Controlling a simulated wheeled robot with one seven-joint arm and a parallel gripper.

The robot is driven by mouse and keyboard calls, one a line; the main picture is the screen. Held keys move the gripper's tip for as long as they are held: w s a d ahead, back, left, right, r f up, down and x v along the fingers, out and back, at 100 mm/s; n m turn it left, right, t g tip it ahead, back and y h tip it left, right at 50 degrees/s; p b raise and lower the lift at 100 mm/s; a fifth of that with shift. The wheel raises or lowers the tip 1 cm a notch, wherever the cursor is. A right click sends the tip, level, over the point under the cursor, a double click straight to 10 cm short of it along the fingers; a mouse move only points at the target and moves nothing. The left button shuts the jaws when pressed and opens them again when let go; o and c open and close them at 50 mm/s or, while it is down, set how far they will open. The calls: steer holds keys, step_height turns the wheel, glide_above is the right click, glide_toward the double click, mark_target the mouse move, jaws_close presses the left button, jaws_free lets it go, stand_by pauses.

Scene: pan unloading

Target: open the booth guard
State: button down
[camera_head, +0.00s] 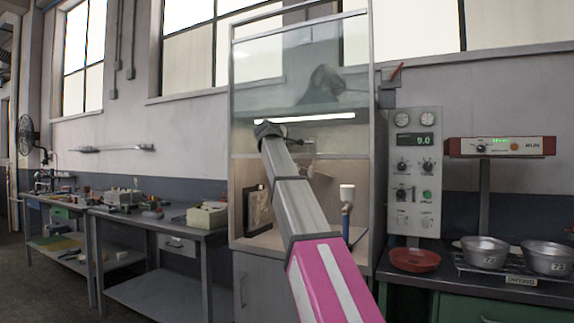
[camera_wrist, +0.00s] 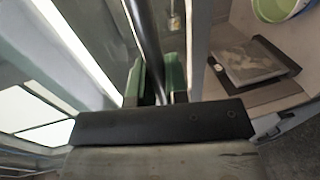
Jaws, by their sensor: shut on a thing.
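The booth guard (camera_head: 290,75) is a clear pane across the upper front of the booth. The booth front below it shows as an opening. My gripper (camera_wrist: 156,82) has green finger pads on both sides of a dark bar (camera_wrist: 146,40) and is shut on it in the wrist view. The bar looks like the guard's handle. In the head view my arm reaches to the booth front and the dark wrist end hides the fingertips and the grip.
Inside the booth are a dark-framed panel (camera_head: 257,210) and a white-topped blue stand (camera_head: 347,205). A control panel (camera_head: 415,170) is on the right, above a red dish (camera_head: 414,260). Two metal pans (camera_head: 484,251) stand farther right. A workbench (camera_head: 165,225) is on the left.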

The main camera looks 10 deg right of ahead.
steer(key=shift+r, duration=2.15)
steer(key=c, duration=1.1)
jaws_free()
steer(key=shift+c, duration=0.2)
steer(key=v, duration=1)
steer(key=shift+s+a, duration=0.2)
steer(key=shift+s, duration=0.1)
